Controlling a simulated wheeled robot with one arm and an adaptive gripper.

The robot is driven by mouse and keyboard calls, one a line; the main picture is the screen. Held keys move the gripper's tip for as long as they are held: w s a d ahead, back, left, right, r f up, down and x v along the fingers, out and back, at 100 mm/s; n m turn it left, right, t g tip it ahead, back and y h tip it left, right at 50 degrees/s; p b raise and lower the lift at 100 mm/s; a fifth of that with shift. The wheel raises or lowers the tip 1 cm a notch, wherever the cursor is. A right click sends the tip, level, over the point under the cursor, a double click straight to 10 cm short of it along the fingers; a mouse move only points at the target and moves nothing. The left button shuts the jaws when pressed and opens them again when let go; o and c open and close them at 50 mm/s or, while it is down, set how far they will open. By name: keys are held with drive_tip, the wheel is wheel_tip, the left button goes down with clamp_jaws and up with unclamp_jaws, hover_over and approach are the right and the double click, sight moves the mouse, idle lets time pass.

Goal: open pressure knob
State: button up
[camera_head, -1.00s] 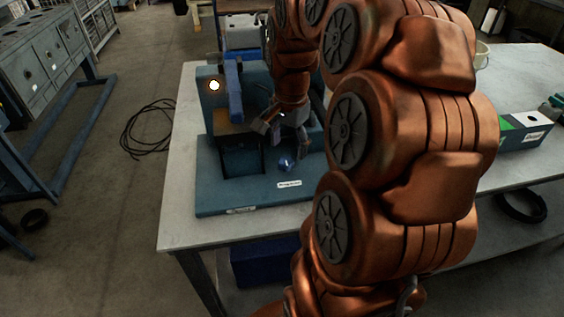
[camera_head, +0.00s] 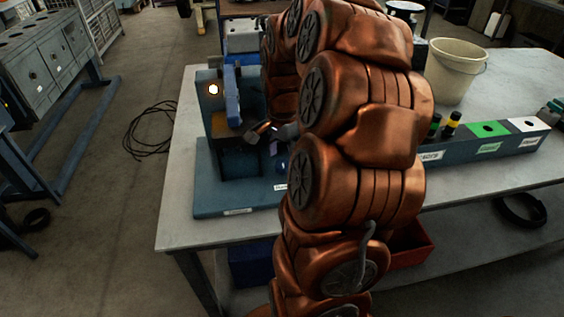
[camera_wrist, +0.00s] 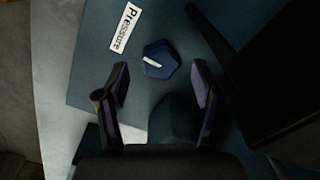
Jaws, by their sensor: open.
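The pressure knob (camera_wrist: 160,60) is dark blue and faceted, with a white pointer mark, and sits on a blue-green base plate (camera_head: 232,205). A white label reading "Pressure" (camera_wrist: 126,27) lies beside it in the wrist view. My gripper (camera_wrist: 162,80) is open and empty, with one finger on each side below the knob in that view. The knob lies just beyond the fingertips, roughly centred between them. I cannot tell the remaining height gap. In the head view my gripper (camera_head: 270,140) is over the base plate, and my arm hides part of the plate and label.
The blue upright fixture (camera_head: 232,95) with a lit lamp (camera_head: 213,90) stands beside my gripper. A dark block fills the right of the wrist view. A bucket (camera_head: 455,70) and a labelled rack (camera_head: 485,140) are on the table (camera_head: 180,220) to the right.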

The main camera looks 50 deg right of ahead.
sight(283, 163)
drive_tip(key=shift+f, duration=1.6)
drive_tip(key=shift+c, duration=0.3)
drive_tip(key=c, duration=1.1)
drive_tip(key=shift+o, duration=0.2)
